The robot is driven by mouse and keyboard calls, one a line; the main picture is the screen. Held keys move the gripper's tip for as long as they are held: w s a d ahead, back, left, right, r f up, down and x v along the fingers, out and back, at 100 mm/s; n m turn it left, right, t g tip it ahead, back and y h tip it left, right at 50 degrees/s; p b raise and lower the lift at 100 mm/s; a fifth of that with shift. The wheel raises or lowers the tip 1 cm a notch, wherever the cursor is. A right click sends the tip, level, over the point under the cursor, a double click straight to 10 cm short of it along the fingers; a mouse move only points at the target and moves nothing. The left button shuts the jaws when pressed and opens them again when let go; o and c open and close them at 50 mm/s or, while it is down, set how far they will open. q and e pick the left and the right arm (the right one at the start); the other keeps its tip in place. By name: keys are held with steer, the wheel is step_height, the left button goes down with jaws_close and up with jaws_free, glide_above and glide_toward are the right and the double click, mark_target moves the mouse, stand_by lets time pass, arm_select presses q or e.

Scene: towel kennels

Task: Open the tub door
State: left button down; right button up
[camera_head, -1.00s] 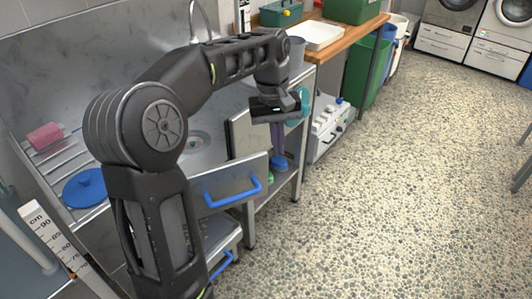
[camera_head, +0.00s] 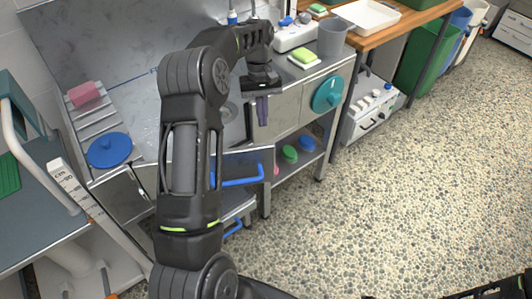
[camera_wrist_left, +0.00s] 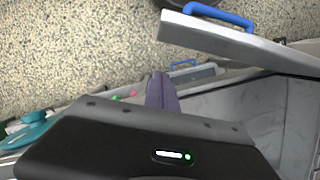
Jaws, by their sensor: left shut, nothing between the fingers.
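The tub door (camera_head: 246,164) is a grey metal panel with a blue bar handle (camera_head: 238,181). It stands swung partly out from the front of the metal tub (camera_head: 278,114), leaving a gap at its edge. In the left wrist view the door (camera_wrist_left: 235,43) and its blue handle (camera_wrist_left: 218,13) show at the upper right, with the tub interior (camera_wrist_left: 270,108) below. My left gripper (camera_head: 262,118) is shut and empty. Its purple fingers (camera_wrist_left: 162,88) point down near the tub front, apart from the handle. My arm hides part of the door and tub.
A teal round lid (camera_head: 327,94) hangs on the tub front at right. A shelf below holds green and blue items (camera_head: 290,154). A second blue handle (camera_head: 233,229) sits lower down. A ruler post (camera_head: 75,190) stands at left. The speckled floor (camera_head: 400,200) at right is clear.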

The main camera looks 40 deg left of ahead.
mark_target(267, 155)
arm_select(q)
steer(key=shift+s+d+f, duration=0.75)
steer(key=shift+f, duration=0.8)
steer(key=shift+s+d+f, duration=0.7)
steer(key=shift+d+f, duration=0.1)
steer(key=shift+f, duration=0.8)
steer(key=shift+s+d+f, duration=0.75)
steer(key=shift+f, duration=0.8)
